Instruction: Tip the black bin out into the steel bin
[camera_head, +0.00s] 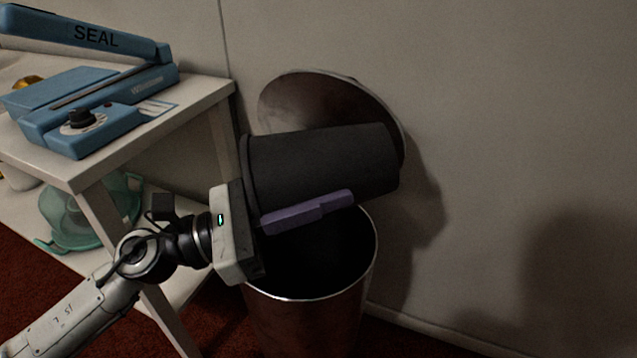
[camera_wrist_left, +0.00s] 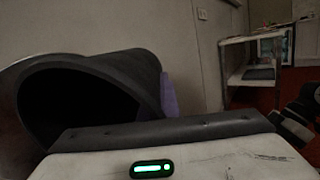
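The black bin (camera_head: 325,160) lies on its side in the air above the steel bin. Its rim is at the left and its base at the right in the head view. In the wrist view its dark mouth (camera_wrist_left: 75,105) shows; no contents can be made out. My left gripper (camera_head: 340,200) holds it, with a purple finger along its near side; the other finger is hidden. The steel bin (camera_head: 310,320) stands open below, its round lid (camera_head: 290,100) raised behind, against the wall. Its inside is dark. My right gripper is not in view.
A white shelf unit (camera_head: 215,92) stands close on the left, with a blue sealer (camera_head: 90,105) on top and a green translucent container (camera_head: 75,215) below. The wall is right behind the steel bin. The right side looks clear.

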